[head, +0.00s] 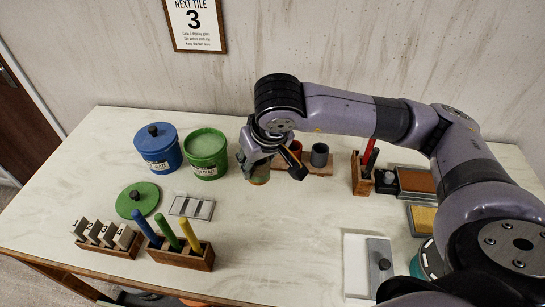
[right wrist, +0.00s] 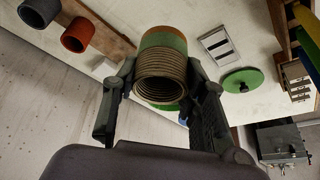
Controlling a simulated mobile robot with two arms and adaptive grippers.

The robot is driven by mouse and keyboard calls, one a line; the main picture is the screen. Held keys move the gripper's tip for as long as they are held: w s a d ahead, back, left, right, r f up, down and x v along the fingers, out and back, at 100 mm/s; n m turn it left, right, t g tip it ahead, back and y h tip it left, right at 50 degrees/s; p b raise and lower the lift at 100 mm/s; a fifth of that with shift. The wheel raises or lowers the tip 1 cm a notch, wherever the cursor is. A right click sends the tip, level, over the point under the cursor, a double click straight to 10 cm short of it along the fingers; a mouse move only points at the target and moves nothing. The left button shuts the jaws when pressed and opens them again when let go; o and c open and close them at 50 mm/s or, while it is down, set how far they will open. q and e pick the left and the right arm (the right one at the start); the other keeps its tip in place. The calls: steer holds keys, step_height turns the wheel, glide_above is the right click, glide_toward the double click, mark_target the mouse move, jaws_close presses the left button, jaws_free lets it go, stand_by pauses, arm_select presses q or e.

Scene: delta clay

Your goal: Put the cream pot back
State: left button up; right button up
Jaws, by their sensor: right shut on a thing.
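My right gripper (head: 262,165) is shut on a small ribbed beige pot with green and orange-brown bands, which looks like the cream pot (right wrist: 160,64). In the head view its lower part (head: 258,178) shows under the fingers, in front of the wooden rack. The wooden rack (head: 320,170) holds an orange pot (head: 296,147) and a grey pot (head: 319,154). In the right wrist view the rack (right wrist: 104,31) lies at the upper left, with the orange pot (right wrist: 77,35) and grey pot (right wrist: 40,11), apart from the held pot. The rack's left end is partly hidden by my gripper. My left gripper is not in view.
A lidded blue jar (head: 157,147) and an open green jar (head: 206,155) stand left of my gripper. A green lid (head: 137,200), a slotted plate (head: 192,207), and a tool block (head: 182,258) lie nearer. A wooden tool holder (head: 362,176) stands right. The table's middle front is clear.

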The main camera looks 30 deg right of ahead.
steer(key=shift+w, duration=0.4)
steer(key=w+d+r+m+h+b, duration=0.1)
steer(key=w+d+r+b, duration=0.2)
steer(key=w+d, duration=0.35)
steer(key=w+d+r+m+b, duration=0.2)
steer(key=w+d+b, duration=0.2)
steer(key=w, duration=0.5)
step_height(320, 180, down, 19)
steer(key=p, duration=0.4)
steer(key=shift+f, duration=0.15)
steer(key=shift+d+f+b, duration=0.1)
steer(key=shift+f+b, duration=0.15)
steer(key=shift+b, duration=0.05)
steer(key=o, duration=1.2)
